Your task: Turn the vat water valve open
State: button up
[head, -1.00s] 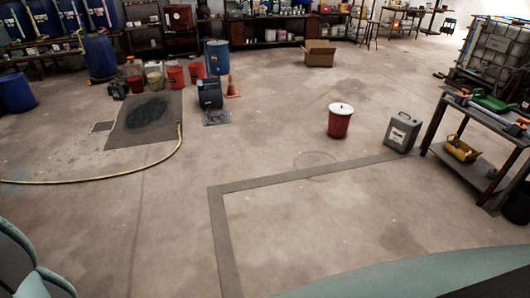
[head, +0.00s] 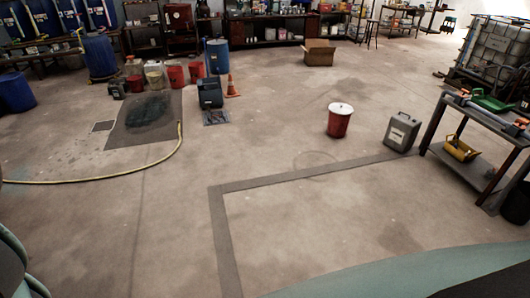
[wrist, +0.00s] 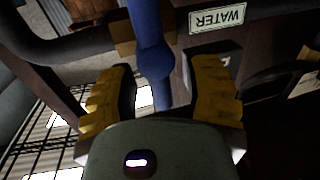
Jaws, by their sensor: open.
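In the wrist view, a blue pipe-like part with a rounded middle (wrist: 155,62), which appears to be the water valve or its handle, runs up and down between my gripper's fingers. A white WATER label (wrist: 217,18) shows upside down to its upper right. My gripper (wrist: 160,68) is open, with one yellow ribbed finger on each side of the blue part. A dark gap shows between the right finger and the blue part; I cannot tell whether either finger touches it. The head view does not show the valve.
In the wrist view, a dark curved pipe (wrist: 50,50) passes at upper left and a wire grid (wrist: 40,135) lies at lower left. The head view shows open floor, a red bucket (head: 339,122), a grey can (head: 401,133) and a tool cart (head: 486,118) at right.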

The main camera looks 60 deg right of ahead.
jog(key=shift+d, duration=0.1)
grip_shut()
dwell(0.4)
